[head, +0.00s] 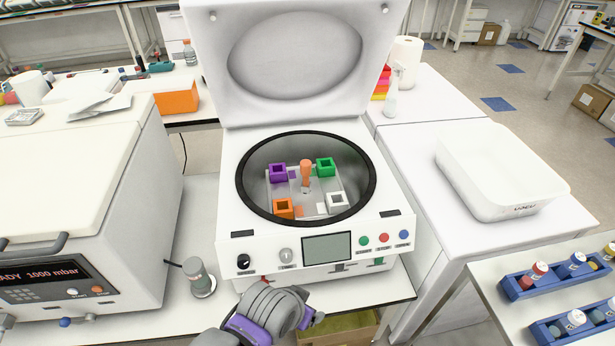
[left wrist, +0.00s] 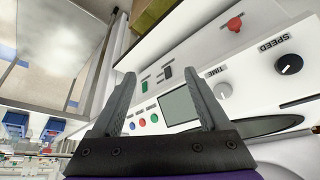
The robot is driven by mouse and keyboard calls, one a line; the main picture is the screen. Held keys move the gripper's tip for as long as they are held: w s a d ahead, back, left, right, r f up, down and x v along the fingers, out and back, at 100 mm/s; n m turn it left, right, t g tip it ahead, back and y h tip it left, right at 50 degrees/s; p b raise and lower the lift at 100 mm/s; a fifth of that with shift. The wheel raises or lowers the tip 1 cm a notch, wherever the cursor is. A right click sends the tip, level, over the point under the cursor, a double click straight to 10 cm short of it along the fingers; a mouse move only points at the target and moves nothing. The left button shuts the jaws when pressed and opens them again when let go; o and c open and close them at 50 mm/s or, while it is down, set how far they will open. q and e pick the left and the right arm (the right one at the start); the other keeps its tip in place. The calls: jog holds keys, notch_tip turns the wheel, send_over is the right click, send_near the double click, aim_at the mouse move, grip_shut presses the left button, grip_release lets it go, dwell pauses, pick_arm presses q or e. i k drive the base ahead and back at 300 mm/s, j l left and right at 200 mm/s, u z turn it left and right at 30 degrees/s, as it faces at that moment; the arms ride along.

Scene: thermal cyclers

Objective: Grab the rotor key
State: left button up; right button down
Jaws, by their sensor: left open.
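An orange upright piece with a rounded top (head: 306,172), which looks like the rotor key, stands at the middle of the rotor in the open centrifuge (head: 228,190). Purple (head: 278,173), green (head: 325,167), orange (head: 283,208) and white (head: 338,203) square holders surround it. My left gripper shows at the bottom of the head view, in front of the centrifuge's front panel and well short of the bowl. In the left wrist view its two fingers (left wrist: 160,78) are apart with nothing held between them; the panel lies beyond. My right gripper is not in view.
The raised lid (head: 295,60) stands behind the bowl. A vacuum oven (head: 70,200) is at left, with a small grey-capped bottle (head: 200,280) beside it. A white tub (head: 497,175) sits at right, and blue racks with vials (head: 545,280) stand at lower right.

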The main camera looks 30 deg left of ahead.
aim_at(305, 164)
jog(key=i+l+u, duration=0.1)
jog(key=l+u, duration=0.15)
jog(key=i+l+u, duration=0.1)
jog(key=l+u, duration=0.15)
jog(key=l, duration=0.2)
jog(key=u, duration=1.6)
jog(key=i+u, duration=0.1)
jog(key=i, duration=0.4)
